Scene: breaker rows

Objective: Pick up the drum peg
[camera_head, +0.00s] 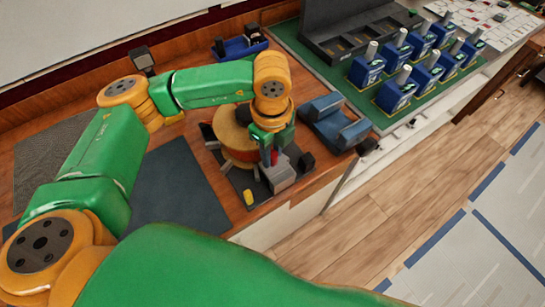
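A round orange-brown drum (228,130) stands on a dark board on the wooden counter, partly hidden behind my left arm. My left gripper (272,156) points down at the drum's right side. A red piece and a grey block (280,180) are right at its fingertips; whether the fingers are closed on anything is too small to tell. A small yellow piece (249,198) lies on the board's front part, apart from the gripper. I cannot tell for sure which piece is the drum peg. My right gripper is not in view.
A blue-grey cradle (336,122) stands close right of the gripper. Blue breakers (367,66) stand in rows on a green mat farther right. A blue tray (242,47) is behind. A dark mat (180,190) lies left of the drum. The counter's front edge is near.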

